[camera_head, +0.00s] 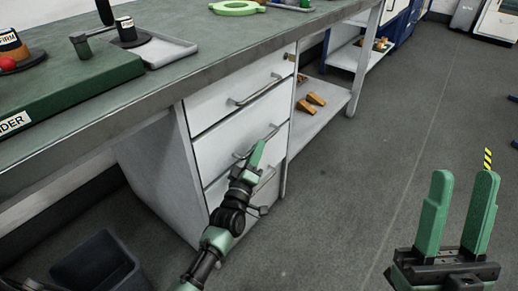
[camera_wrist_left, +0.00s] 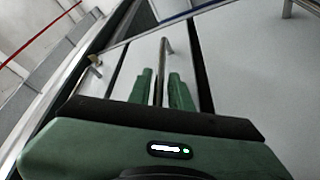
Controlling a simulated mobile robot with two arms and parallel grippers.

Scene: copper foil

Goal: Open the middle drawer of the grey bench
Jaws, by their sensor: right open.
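The white drawer unit of the grey bench (camera_head: 190,75) has three drawers, one above another, each with a bar handle. The middle drawer (camera_head: 220,142) looks closed, its front flush with the others. My left gripper (camera_head: 258,150) reaches its handle (camera_head: 273,132). In the left wrist view the bar of the handle (camera_wrist_left: 166,50) runs between the two green fingers (camera_wrist_left: 161,88), with a small gap beside it, so the gripper looks open around the bar. My right gripper (camera_head: 456,215) is open and empty, over the floor at the lower right.
The bench top carries a green case (camera_head: 75,95), a grey tray (camera_head: 165,50) and a green ring (camera_head: 237,8). Orange-brown blocks (camera_head: 316,99) lie on a low shelf right of the drawers. A dark bin (camera_head: 100,265) stands at lower left. Floor before the drawers is clear.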

